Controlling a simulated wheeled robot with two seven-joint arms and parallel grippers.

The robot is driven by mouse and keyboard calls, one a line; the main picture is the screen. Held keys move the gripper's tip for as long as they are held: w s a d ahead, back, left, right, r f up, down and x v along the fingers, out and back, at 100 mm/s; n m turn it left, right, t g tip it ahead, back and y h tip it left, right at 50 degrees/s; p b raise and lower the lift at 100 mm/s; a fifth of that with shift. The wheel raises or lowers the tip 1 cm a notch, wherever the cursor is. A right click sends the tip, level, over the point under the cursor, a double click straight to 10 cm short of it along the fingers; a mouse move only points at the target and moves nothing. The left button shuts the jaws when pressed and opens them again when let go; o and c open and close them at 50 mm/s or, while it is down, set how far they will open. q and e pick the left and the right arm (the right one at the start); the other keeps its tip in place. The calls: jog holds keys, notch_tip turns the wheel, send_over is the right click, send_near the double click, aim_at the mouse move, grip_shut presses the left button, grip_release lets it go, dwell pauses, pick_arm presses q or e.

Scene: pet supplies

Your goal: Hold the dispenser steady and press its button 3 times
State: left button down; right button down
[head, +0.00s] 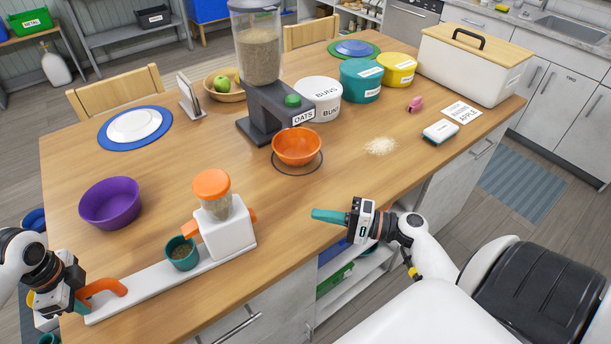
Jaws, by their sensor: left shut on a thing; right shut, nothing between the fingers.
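A small white dispenser (228,236) with an orange lid and a clear hopper of brown pellets stands on a long white base near the table's front edge. A teal cup (182,257) of brown bits stands at its orange spout. An orange part shows on its right side. My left gripper (88,294) is shut on the orange handle (110,285) at the base's left end. My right gripper (316,214) is shut and empty, its teal fingers pointing left, to the right of the dispenser and apart from it.
A larger dark dispenser (266,108) labelled OATS with a green button stands behind, an orange bowl (297,145) before it. A purple bowl (111,203) is at left. Spilled oats (381,146) lie at right. Tabletop between dispenser and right gripper is clear.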

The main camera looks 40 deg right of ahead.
jog(key=shift+s+d, duration=0.3)
jog(key=shift+d, duration=0.1)
jog(key=shift+a, duration=0.1)
jog(key=x, duration=1)
jog(key=shift+r, duration=0.1)
jog(key=shift+w+a, duration=0.2)
jog(key=shift+a, duration=1.75)
jog(key=shift+a, duration=0.1)
